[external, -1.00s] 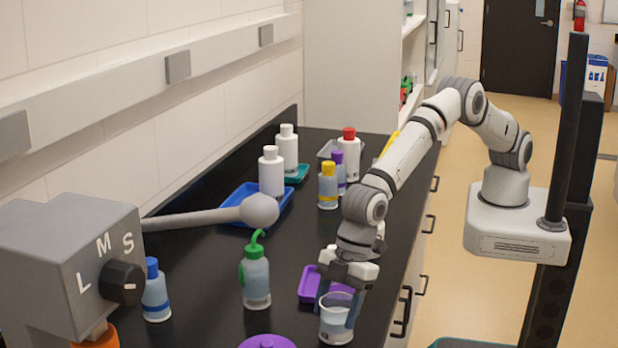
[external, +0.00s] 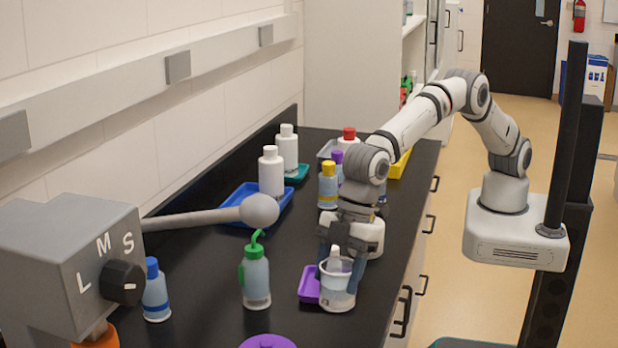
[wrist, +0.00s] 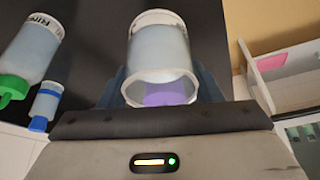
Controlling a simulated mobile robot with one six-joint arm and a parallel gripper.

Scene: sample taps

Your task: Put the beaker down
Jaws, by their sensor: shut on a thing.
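The beaker (external: 337,297) is clear with a pale rim, near the bench's right edge. My gripper (external: 338,275) points down with its dark fingers on either side of the beaker, shut on it. In the wrist view the beaker (wrist: 160,52) sits between the fingers, its open mouth toward the camera, with something purple showing inside the mouth. A white pointed tip (external: 335,251) shows above the rim; I cannot tell whether it is in or behind the beaker. The beaker looks roughly upright. I cannot tell whether its base touches the black bench (external: 210,300).
A purple tray (external: 308,286) lies just left of the beaker. A green-topped wash bottle (external: 256,275) stands further left, then a blue-capped bottle (external: 155,292). A purple round lid (external: 267,342) is at the front. Yellow-capped (external: 328,186) and white bottles (external: 271,172) stand behind.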

